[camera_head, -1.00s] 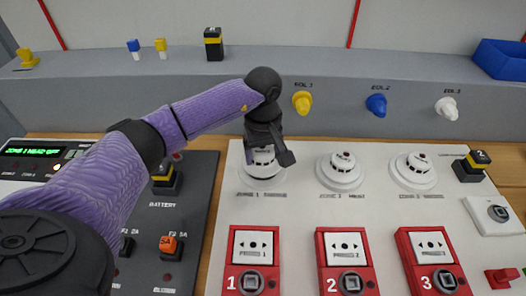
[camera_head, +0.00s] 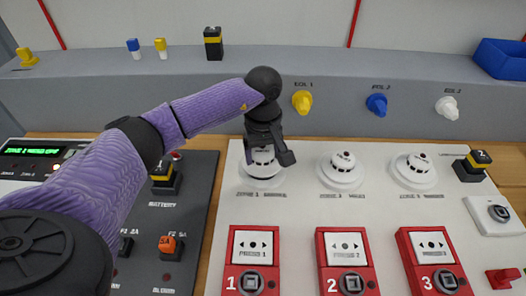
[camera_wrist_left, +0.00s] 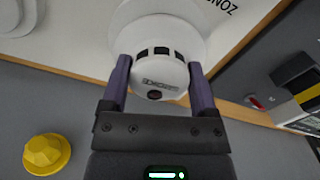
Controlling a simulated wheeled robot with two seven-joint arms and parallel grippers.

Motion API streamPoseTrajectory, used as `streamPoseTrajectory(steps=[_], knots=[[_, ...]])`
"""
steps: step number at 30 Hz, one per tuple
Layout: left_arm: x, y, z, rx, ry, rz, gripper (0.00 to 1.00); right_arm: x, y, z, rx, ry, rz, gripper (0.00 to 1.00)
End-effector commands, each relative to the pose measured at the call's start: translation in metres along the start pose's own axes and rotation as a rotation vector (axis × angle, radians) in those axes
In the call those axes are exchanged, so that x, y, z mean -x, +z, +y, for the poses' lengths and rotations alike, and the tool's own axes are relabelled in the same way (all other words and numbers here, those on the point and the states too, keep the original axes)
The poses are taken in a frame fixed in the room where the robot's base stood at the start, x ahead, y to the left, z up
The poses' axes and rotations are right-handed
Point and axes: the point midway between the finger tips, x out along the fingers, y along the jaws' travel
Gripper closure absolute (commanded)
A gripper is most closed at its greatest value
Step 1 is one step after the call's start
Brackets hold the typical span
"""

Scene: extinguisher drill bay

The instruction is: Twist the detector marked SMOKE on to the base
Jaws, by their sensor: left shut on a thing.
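A white detector (camera_wrist_left: 162,52) with dark slots and a small dark red spot sits against a round white base (camera_wrist_left: 196,35) above the ZONE 1 label; its own label is too blurred to read surely. In the head view the base (camera_head: 262,184) shows below my left gripper (camera_head: 264,152). The gripper points down and is shut on the detector, one finger each side in the wrist view (camera_wrist_left: 160,85). The gripper partly hides the detector in the head view. The right gripper is not in view.
Two more white detectors sit at zone 2 (camera_head: 342,164) and zone 3 (camera_head: 414,166). Red call points (camera_head: 252,262) line the front. Yellow (camera_head: 302,101), blue (camera_head: 377,104) and white (camera_head: 447,107) knobs stand on the grey wall behind. A green display (camera_head: 36,151) is at left.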

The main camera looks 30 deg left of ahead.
Motion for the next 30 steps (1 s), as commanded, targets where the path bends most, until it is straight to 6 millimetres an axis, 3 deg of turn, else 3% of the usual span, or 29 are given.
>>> streamPoseTrajectory(steps=[30], knots=[[-0.011,0.0,0.0,0.0,0.001,0.0,0.87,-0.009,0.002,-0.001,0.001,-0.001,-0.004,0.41]])
